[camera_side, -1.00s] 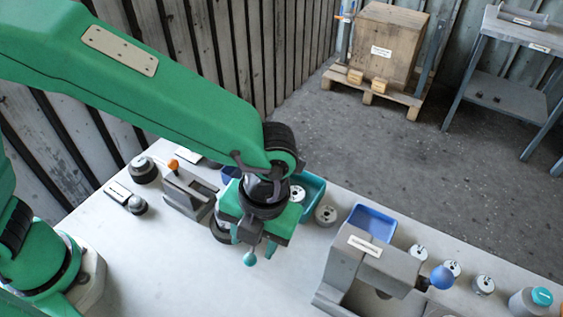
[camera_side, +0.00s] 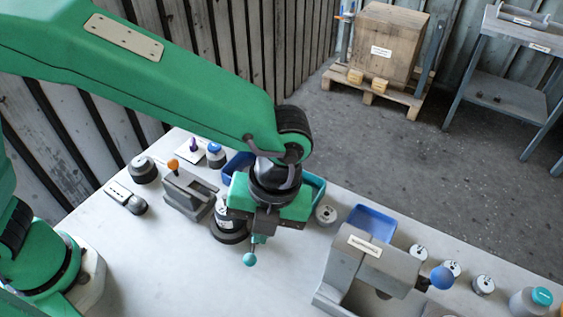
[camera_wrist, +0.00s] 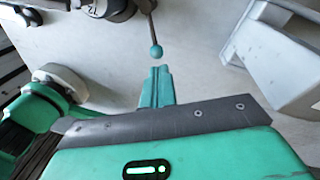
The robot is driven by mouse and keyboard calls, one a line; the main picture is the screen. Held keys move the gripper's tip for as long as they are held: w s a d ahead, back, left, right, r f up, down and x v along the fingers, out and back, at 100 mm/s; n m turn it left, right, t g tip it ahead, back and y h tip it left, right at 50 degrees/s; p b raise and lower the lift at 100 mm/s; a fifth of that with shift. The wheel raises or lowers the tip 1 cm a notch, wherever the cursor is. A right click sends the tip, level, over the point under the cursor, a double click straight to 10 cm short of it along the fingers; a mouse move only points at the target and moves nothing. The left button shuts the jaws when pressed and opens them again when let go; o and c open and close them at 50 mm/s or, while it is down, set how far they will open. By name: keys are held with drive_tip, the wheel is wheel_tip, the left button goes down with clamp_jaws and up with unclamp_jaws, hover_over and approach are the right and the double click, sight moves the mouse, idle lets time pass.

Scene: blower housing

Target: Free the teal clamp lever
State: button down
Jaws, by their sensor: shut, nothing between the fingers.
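The teal clamp lever shows as a thin dark rod with a teal ball (camera_side: 249,259) at its end, beside a round grey and black unit (camera_side: 227,231). In the wrist view the ball (camera_wrist: 156,52) lies just beyond my fingertips, with a visible gap, and its rod runs up to a dark fitting at the top edge. My gripper (camera_wrist: 158,72) has its two teal fingers together, with nothing held. In the side view my gripper (camera_side: 258,241) hangs above and right of the ball. My gripper's body hides part of the unit and the lever's root.
A grey housing (camera_side: 340,262) with a blue-ball lever (camera_side: 442,277) stands to the right. A blue tray (camera_side: 372,222) is behind it. A grey fixture with an orange knob (camera_side: 173,164) stands left. The table's front middle (camera_side: 180,270) is clear.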

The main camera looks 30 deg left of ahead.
drive_tip(key=w+d+r+n, duration=0.1)
drive_tip(key=w+d+n, duration=0.1)
drive_tip(key=n, duration=1)
drive_tip(key=w+d+r+n, duration=0.1)
drive_tip(key=w+n, duration=0.3)
drive_tip(key=n, duration=0.7)
drive_tip(key=shift+w+d+r+n+g+y, duration=0.4)
drive_tip(key=shift+r, duration=0.35)
drive_tip(key=x, duration=0.7)
drive_tip(key=s+x, duration=0.1)
drive_tip(key=x, duration=0.2)
drive_tip(key=shift+s+d+f, duration=0.1)
drive_tip(key=shift+s+a+f, duration=0.15)
drive_tip(key=shift+s+a, duration=0.3)
drive_tip(key=shift+s, duration=0.2)
drive_tip(key=shift+s+a+f, duration=0.15)
drive_tip(key=shift+s+a, duration=0.3)
drive_tip(key=shift+s, duration=0.2)
